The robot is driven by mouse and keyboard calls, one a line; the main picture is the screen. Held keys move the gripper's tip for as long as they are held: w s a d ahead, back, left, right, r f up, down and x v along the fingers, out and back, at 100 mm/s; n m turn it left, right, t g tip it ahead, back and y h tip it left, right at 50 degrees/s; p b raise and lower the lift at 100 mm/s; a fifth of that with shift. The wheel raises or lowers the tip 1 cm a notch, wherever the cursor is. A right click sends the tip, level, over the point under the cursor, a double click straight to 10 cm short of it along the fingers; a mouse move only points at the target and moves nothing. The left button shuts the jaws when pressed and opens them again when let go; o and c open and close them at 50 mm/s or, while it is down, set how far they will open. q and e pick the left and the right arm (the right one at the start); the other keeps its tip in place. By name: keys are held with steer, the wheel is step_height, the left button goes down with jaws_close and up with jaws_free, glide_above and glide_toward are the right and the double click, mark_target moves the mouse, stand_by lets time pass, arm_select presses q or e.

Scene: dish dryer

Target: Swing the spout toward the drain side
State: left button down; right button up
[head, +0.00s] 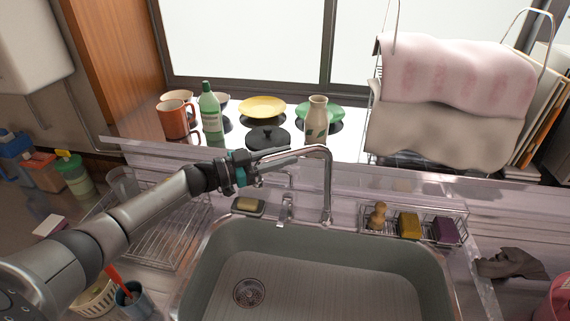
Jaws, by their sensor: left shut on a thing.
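The chrome spout (327,185) rises behind the sink's back rim, bends over at the top and reaches to the left. My left gripper (246,172) is shut on the spout near its free left end and partly hides that end. My left arm comes in from the lower left over the drying rack. The grey-green sink (360,258) lies in front of the spout. Its round drain (249,292) is in the left part of the basin. The tap's lever base (286,210) stands left of the spout's upright pipe. My right gripper is out of view.
A soap dish (248,206) sits on the back rim. A wire caddy (371,226) with a brush and sponges stands right of the spout. A green bottle (211,112), mugs, plates and a vase (316,119) line the ledge behind. The basin is empty.

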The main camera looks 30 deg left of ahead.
arm_select(q)
steer(key=shift+r, duration=0.1)
stand_by(0.4)
steer(key=c, duration=0.7)
jaws_free()
steer(key=shift+w, duration=0.2)
steer(key=shift+s+a, duration=0.1)
steer(key=shift+a, duration=0.05)
steer(key=v, duration=1.5)
